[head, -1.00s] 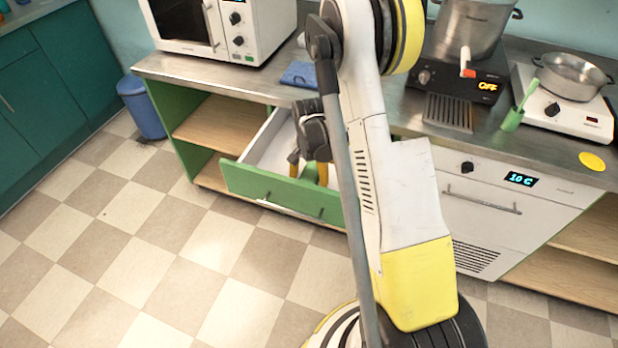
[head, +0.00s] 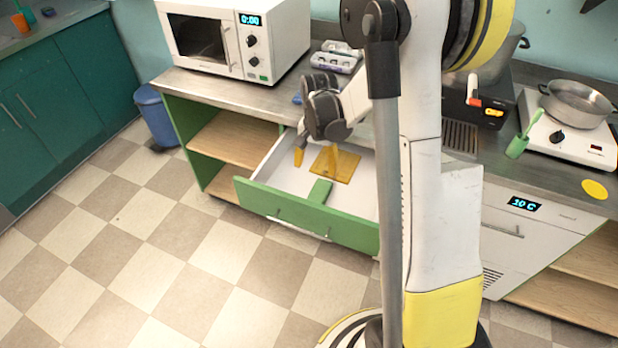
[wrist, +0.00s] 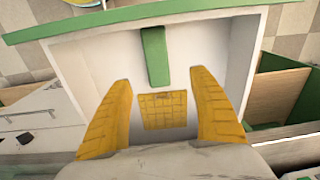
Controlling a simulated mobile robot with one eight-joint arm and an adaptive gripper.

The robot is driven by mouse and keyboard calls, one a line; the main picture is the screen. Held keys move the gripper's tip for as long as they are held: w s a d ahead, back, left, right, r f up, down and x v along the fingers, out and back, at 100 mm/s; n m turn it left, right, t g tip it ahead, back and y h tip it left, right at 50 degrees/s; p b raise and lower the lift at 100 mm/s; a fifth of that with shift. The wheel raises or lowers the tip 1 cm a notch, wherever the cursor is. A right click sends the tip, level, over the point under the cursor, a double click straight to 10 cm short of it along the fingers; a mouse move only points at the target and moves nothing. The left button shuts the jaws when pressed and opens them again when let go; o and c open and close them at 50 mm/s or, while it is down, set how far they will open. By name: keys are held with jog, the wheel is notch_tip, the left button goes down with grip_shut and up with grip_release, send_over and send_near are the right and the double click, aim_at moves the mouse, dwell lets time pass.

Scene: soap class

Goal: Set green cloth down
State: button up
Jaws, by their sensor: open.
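My gripper (head: 316,164) is over the open drawer (head: 275,204). In the wrist view its two yellow fingers (wrist: 161,79) are spread wide, with nothing between their tips. A flat, narrow green piece (head: 320,191) lies on the drawer floor near the front panel; it also shows in the wrist view (wrist: 155,55). It may be the green cloth, folded, but I cannot tell for sure. A yellow gridded square (wrist: 162,110) lies in the drawer behind it, seen between the fingers. The gripper appears apart from the green piece.
The drawer has white inside walls and a green front. Above it is the counter with a microwave (head: 235,38), an egg carton (head: 336,57), a pan (head: 578,101) on a white hotplate and a green holder (head: 516,147). A blue bin (head: 157,115) stands left. The floor in front is clear.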

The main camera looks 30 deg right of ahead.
jog(key=s+a+r+n+t, duration=0.2)
jog(key=s+a+r, duration=0.15)
jog(key=r, duration=0.35)
jog(key=s+a+r+n+t, duration=0.1)
jog(key=s+a+r+n, duration=0.1)
jog(key=s+a+r, duration=0.3)
jog(key=s+a+r+n+t, duration=0.3)
jog(key=s+a+r+n, duration=0.2)
jog(key=s, duration=0.4)
jog(key=shift+a+r+n+t, duration=0.35)
jog(key=shift+r+n+t, duration=0.05)
jog(key=shift+r, duration=0.35)
